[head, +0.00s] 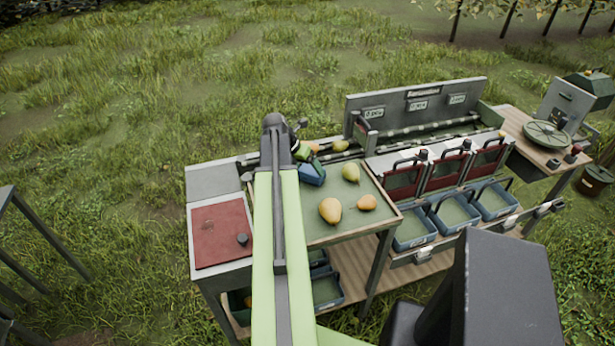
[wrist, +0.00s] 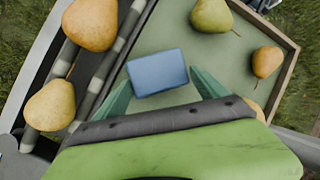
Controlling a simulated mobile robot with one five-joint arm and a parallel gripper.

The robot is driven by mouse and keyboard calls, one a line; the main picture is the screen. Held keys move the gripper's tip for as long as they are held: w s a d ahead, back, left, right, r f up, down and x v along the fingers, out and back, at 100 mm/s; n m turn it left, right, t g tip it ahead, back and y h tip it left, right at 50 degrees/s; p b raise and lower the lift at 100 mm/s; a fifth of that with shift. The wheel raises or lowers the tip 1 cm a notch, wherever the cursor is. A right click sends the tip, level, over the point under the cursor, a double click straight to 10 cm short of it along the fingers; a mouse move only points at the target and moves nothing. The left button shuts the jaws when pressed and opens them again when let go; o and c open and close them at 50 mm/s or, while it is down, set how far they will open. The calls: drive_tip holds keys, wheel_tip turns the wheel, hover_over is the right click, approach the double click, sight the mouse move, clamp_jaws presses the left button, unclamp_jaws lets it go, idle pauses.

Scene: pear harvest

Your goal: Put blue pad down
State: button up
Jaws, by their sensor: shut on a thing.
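My gripper (wrist: 163,90) is shut on the blue pad (wrist: 158,72), a small rounded block held between the green fingertips in the wrist view. In the head view the blue pad (head: 313,174) shows at the end of my arm, over the back-left part of the green tray surface (head: 320,232). I cannot tell whether its underside touches the tray. The fingers are partly hidden by my arm in the head view.
On the tray are a large yellow pear (head: 330,210), a small orange pear (head: 366,203) and a green pear (head: 351,174). Pears lie on the rollers (wrist: 103,65) beside it. A red panel (head: 220,232) is left; blue bins (head: 453,214) are right.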

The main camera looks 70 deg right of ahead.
drive_tip(key=shift+f, duration=0.9)
drive_tip(key=shift+r, duration=0.25)
drive_tip(key=shift+f, duration=0.1)
drive_tip(key=o, duration=1.8)
drive_tip(key=shift+a+r+p, duration=0.15)
drive_tip(key=shift+r+p, duration=0.3)
drive_tip(key=shift+r, duration=0.1)
drive_tip(key=p+v, duration=0.9)
drive_tip(key=v, duration=0.2)
drive_tip(key=shift+p, duration=0.4)
drive_tip(key=shift+w+a, duration=0.1)
